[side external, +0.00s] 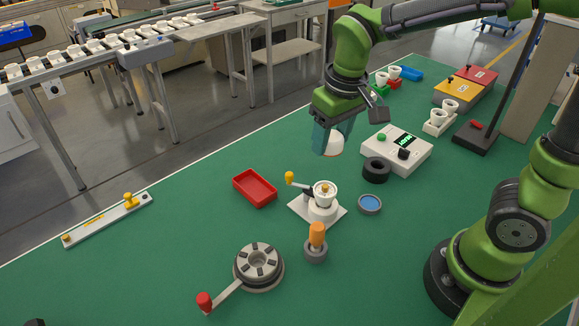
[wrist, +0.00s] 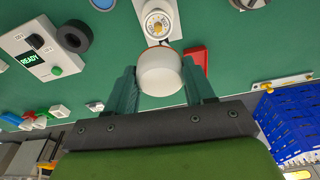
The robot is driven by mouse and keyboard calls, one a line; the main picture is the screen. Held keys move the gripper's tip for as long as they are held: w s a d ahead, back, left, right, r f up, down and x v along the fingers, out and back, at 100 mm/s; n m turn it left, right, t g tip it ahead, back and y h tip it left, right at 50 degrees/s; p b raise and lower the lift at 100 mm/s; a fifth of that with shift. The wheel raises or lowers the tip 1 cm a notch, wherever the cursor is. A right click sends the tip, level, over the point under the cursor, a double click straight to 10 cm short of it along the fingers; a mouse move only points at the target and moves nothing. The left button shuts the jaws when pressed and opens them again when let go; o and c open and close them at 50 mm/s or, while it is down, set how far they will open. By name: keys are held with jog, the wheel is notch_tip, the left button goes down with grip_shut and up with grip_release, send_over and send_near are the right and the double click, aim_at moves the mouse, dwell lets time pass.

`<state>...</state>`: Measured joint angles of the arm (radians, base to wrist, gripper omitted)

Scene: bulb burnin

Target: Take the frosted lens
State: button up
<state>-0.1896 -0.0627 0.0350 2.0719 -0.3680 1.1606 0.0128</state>
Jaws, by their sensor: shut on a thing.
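The frosted lens (side external: 334,147) is a white, rounded cup shape. My gripper (side external: 331,140) is shut on it and holds it above the green table. In the wrist view the lens (wrist: 160,73) sits between the two teal fingers of my gripper (wrist: 159,80), with its rounded side showing. A white fixture (side external: 322,209) with a yellow-knobbed lever stands on a square plate, below and in front of the gripper. In the wrist view this fixture (wrist: 157,22) shows just beyond the lens, with a round dial-like top.
A red tray (side external: 255,188) lies left of the fixture. A white box (side external: 397,150) with a green READY display, a black ring (side external: 376,169) and a blue-centred dish (side external: 369,204) lie to the right. An orange-handled tool (side external: 317,242) and a round crank device (side external: 258,267) stand in front.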

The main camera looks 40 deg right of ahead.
aim_at(332, 136)
jog(key=shift+r, duration=1.75)
